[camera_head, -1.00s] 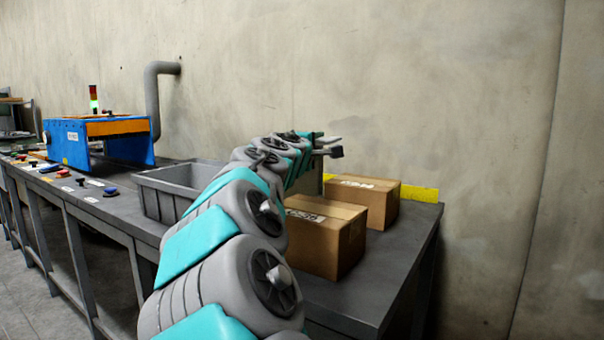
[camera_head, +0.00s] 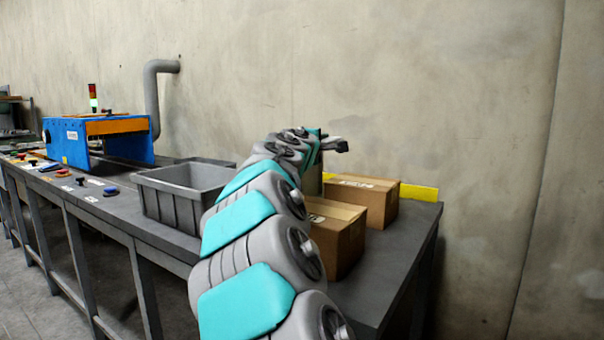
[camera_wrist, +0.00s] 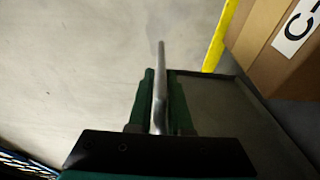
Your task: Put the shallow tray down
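In the wrist view, a flat grey panel with a thin dark raised rim, which looks like the shallow tray (camera_wrist: 222,112), extends to the right from my gripper (camera_wrist: 160,85). My gripper's green parts lie close on both sides of a thin silvery strip, and the gripper seems shut on the tray's edge. The exact contact is hard to see. The tray is mostly hidden there behind my arm.
Two cardboard boxes (camera_head: 362,198) stand on the workbench's (camera_head: 385,262) right end, before a yellow strip (camera_head: 419,192). An open grey bin (camera_head: 172,204) stands left of my arm. A blue machine (camera_head: 70,142) is farther left. Bare bench shows right of the boxes.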

